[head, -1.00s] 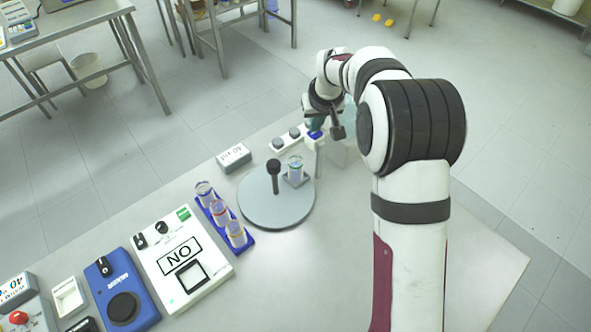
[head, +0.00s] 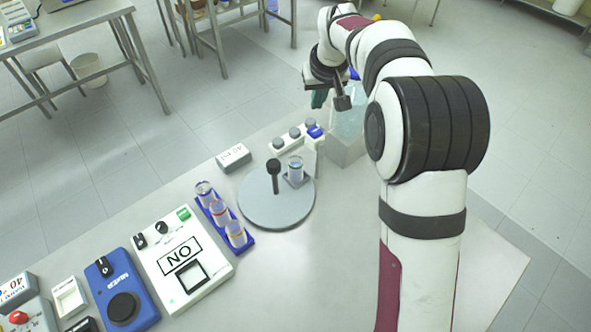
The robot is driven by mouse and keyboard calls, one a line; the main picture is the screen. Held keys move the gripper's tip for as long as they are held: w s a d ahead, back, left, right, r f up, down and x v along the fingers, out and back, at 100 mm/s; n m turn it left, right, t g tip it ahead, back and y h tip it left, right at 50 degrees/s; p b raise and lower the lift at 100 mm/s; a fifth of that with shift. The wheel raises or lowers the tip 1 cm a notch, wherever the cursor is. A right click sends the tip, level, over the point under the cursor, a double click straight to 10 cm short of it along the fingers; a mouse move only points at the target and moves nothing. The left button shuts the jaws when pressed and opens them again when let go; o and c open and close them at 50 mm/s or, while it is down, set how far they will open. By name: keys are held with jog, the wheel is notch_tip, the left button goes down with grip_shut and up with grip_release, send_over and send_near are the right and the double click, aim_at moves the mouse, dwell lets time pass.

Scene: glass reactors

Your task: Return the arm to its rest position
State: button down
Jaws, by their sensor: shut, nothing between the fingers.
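My gripper (head: 322,97) shows near the top centre of the head view, at the end of my white arm with black bands. It is raised above the far edge of the table and points downward. Its fingers look dark green and small; they are shut and hold nothing. Just below it is a white post with a blue top (head: 315,132), apart from the fingers. A clear tank with pale blue contents (head: 347,125) stands beside the gripper on its right, partly hidden by my arm.
A round grey plate (head: 262,213) carries a black knob and a glass vial (head: 295,168). A blue rack (head: 243,243) holds vials. A white device (head: 160,248), a blue device (head: 140,300) and a small white box (head: 234,157) are on the table (head: 330,265). The table's front right is clear.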

dwell(0.3)
jog(key=s+d+r+m+g, duration=0.1)
jog(key=s+d+r+m, duration=0.1)
jog(key=s, duration=0.6)
jog(key=s+d+r+m+g, duration=0.1)
jog(key=s+d+r, duration=0.1)
jog(key=s, duration=0.6)
jog(key=s+d+f+m+g, duration=0.1)
jog(key=s+f+m, duration=0.1)
jog(key=s, duration=1)
jog(key=s+d+f+m+g, duration=0.1)
jog(key=s+f+m, duration=0.2)
jog(key=s, duration=1)
jog(key=shift+d+m+g+y, duration=0.2)
jog(key=shift+m+g+y, duration=0.1)
jog(key=shift+f, duration=0.1)
